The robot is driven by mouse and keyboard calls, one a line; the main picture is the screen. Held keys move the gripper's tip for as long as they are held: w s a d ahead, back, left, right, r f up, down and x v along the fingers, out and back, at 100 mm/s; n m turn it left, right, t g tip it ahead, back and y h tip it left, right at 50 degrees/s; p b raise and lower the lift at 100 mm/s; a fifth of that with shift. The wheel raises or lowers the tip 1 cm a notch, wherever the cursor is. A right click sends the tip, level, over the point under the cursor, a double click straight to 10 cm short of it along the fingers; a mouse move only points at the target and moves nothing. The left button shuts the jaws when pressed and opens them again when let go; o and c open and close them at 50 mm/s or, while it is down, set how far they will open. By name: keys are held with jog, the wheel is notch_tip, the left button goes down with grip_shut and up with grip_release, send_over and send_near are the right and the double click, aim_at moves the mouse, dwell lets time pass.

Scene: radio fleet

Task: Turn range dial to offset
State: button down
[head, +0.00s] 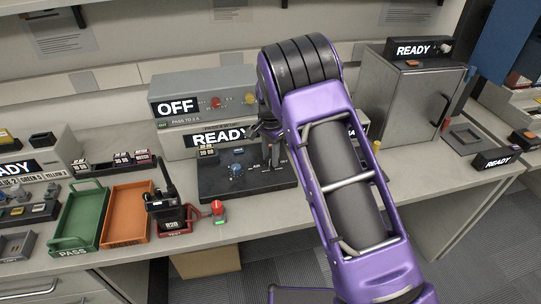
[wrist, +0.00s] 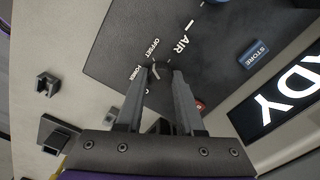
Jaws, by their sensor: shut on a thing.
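The dark control panel (head: 215,187) lies on the bench below the READY display. It fills the middle of the wrist view (wrist: 120,45), with white printing reading OFFSET, POWER and AIR. My gripper (head: 270,160) reaches down onto the panel's right part. In the wrist view my gripper (wrist: 160,73) has its two grey fingers a little apart, shut on the range dial, next to the OFFSET and POWER labels. The dial is mostly hidden between the fingers, so its pointing direction cannot be told. A white tick stands beyond AIR.
A blue knob (head: 236,170) stands on the panel left of my gripper. A blue STORE button (wrist: 253,54) and a red button (wrist: 199,105) are close by. A handheld radio (head: 168,205), a green tray (head: 78,222) and an orange tray (head: 127,215) stand to the left.

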aim_at(270, 159)
jog(key=shift+m, duration=0.4)
jog(key=c, duration=0.5)
grip_release()
notch_tip(270, 159, up, 18)
jog(key=shift+f+p, duration=0.25)
jog(key=shift+p, duration=0.25)
